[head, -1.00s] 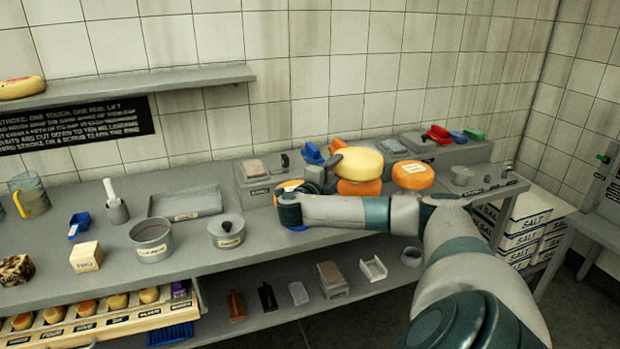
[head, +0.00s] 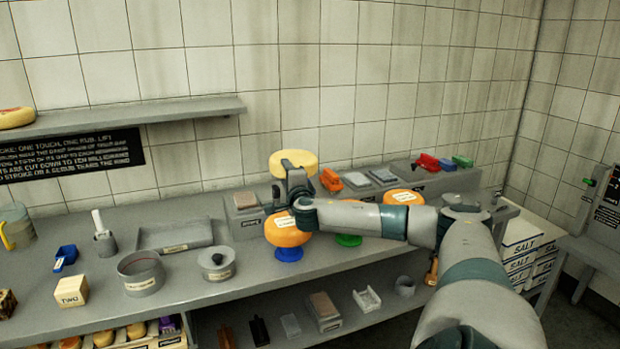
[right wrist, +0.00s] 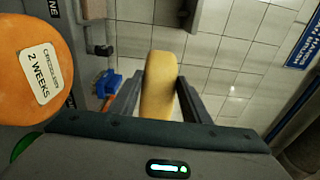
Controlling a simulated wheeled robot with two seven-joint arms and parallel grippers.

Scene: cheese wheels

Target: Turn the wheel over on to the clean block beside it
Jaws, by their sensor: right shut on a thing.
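A yellow wheel (head: 293,161) is held up above the bench at the end of my right gripper (head: 290,182). In the right wrist view the wheel (right wrist: 158,85) sits between the two fingers of this gripper (right wrist: 160,98), seen edge-on. An orange wheel (head: 287,231) with a white label rests on a blue block (head: 288,253), below the held wheel. A green block (head: 348,240) stands to its right, its top hidden by my arm. Another orange wheel (head: 403,198) is partly hidden farther right. I cannot tell which block is the clean one. My left gripper is out of view.
A grey stand (head: 245,213) is just left of the orange wheel. A grey tray (head: 175,235) and round pots (head: 141,272) are farther left. Red, blue and green tools (head: 427,162) lie at the back right. A wall shelf (head: 140,116) is at the upper left.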

